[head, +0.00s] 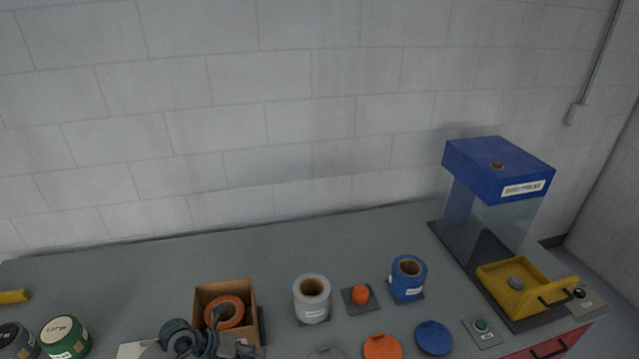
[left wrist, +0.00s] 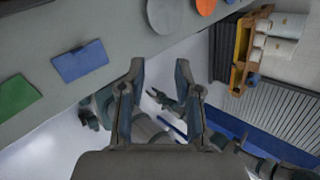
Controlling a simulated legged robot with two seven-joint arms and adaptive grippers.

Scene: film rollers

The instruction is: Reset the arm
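My left gripper (left wrist: 160,75) is open in the left wrist view, with its two fingers apart and nothing between them. It points past the front edge of the table (left wrist: 110,25), over the pale floor. In the head view, dark jointed parts of my arm (head: 185,338) show at the bottom, overlapping the front of a cardboard box (head: 225,288). The fingers are hard to make out there. I cannot identify my right gripper in either view.
A blue-topped machine (head: 497,167) with a yellow tray (head: 516,288) stands right. The table's back strip is clear.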

